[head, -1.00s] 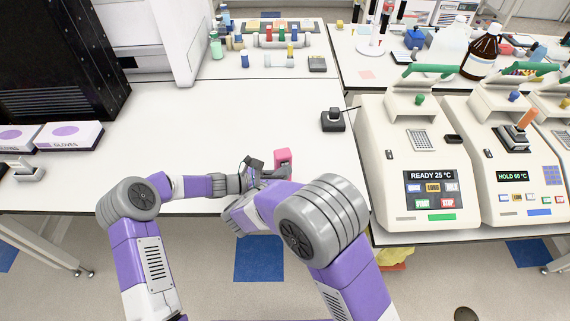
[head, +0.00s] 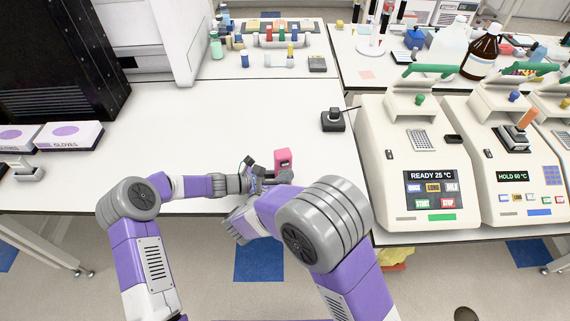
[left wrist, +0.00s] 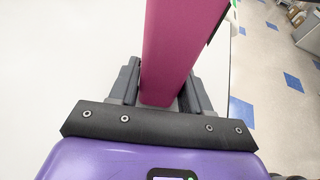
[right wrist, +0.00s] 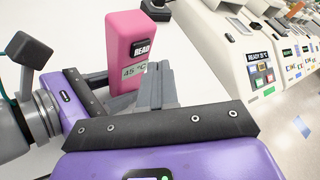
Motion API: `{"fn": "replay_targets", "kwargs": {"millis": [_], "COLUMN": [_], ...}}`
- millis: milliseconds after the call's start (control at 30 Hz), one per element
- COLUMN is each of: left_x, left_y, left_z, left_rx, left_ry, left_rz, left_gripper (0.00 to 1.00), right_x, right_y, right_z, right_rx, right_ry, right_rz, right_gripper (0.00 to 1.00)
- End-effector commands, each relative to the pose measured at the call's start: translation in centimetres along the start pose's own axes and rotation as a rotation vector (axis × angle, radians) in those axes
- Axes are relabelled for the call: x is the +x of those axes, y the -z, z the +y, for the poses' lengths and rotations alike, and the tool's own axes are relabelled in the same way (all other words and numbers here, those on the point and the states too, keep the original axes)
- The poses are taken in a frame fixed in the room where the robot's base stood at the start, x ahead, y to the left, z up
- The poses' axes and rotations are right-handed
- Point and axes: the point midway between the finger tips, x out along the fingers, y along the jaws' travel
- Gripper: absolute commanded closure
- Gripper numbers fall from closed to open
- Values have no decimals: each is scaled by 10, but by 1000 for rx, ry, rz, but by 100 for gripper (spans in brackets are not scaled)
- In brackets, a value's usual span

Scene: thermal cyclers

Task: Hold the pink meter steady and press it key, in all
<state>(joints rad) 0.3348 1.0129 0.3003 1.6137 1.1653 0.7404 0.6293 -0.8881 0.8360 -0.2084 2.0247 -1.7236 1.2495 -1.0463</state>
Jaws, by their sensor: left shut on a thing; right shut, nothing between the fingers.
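The pink meter (head: 283,157) stands upright near the front edge of the white bench. In the left wrist view the meter (left wrist: 178,50) sits between the two fingers of my left gripper (left wrist: 163,88), which is shut on it. In the right wrist view the meter (right wrist: 128,40) shows a dark label reading "READ" and a display reading 45 °C. My right gripper (right wrist: 156,80) is shut and empty, with its fingertips close to the display face. I cannot tell whether they touch it. In the head view my right arm partly hides both grippers.
Thermal cyclers (head: 428,150) stand to the right. A small black device (head: 333,120) sits on the bench behind and right of the meter. Glove boxes (head: 70,136) lie at the left. The middle of the bench is clear; racks and bottles are at the back.

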Motion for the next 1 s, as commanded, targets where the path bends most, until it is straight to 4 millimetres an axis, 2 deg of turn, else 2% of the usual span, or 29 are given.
{"fn": "replay_targets", "kwargs": {"millis": [467, 1000], "left_x": [0, 0], "left_y": [1, 1], "left_z": [0, 0], "left_rx": [-1, -1], "left_ry": [0, -1], "left_rz": [1, 1], "left_gripper": [69, 69], "right_x": [-31, -33], "right_y": [22, 24], "right_z": [-22, -24], "right_rx": [0, 0], "right_ry": [-1, 0], "right_rz": [-1, 0], "right_gripper": [100, 100]}}
